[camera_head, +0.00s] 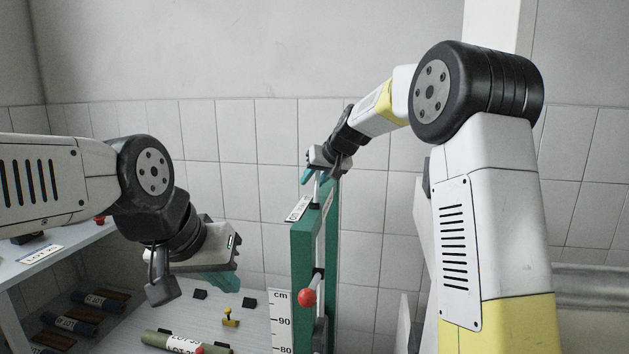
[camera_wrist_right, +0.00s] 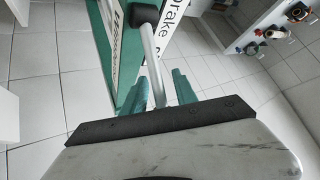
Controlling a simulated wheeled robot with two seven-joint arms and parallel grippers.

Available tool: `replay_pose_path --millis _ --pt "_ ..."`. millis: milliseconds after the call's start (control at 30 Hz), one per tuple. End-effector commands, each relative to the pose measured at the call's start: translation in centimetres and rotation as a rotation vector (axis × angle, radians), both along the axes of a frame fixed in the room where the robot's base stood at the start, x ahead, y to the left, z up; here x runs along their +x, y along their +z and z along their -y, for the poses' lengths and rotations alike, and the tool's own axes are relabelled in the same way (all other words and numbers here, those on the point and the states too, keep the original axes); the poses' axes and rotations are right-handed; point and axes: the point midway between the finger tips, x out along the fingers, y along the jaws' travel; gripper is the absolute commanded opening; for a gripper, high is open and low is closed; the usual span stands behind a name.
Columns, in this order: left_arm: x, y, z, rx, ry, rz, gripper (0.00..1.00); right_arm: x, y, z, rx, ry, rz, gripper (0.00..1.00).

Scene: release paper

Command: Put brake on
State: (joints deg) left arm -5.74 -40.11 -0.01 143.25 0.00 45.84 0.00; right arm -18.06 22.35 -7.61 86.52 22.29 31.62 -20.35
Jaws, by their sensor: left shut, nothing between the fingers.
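The brake lever is a silver rod (camera_wrist_right: 149,50) with a dark pivot on the green frame (camera_head: 302,255); the word "brake" (camera_wrist_right: 173,14) is printed beside it. In the head view its upper part shows near the top of the frame. My right gripper (camera_wrist_right: 160,88) is at the rod, which runs between its two teal fingers; a gap shows between the rod and the right-hand finger. The right gripper also shows in the head view (camera_head: 309,176). My left gripper (camera_head: 226,283) is shut and empty, left of the frame above the work surface.
A red ball knob (camera_head: 307,297) sits lower on the frame beside a centimetre scale (camera_head: 281,322). A green roll (camera_head: 172,341) and small black and yellow pieces (camera_head: 230,317) lie on the white surface. Shelves with rolls stand at the left.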

Motion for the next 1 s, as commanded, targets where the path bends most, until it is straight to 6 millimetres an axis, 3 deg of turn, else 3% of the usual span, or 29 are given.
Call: replay_pose_path --millis 267,433,1000 --pt "0.00 0.00 0.00 0.000 0.000 0.000 0.00 0.11 -0.12 -0.07 0.000 0.000 0.000 0.34" --pt "0.00 0.00 0.00 0.000 0.000 0.000 0.00 0.10 -0.12 -0.07 0.000 0.000 0.000 0.01" --pt "0.00 0.00 0.00 0.000 0.000 0.000 0.00 0.32 0.39 -0.01 0.003 -0.005 0.012 0.00"
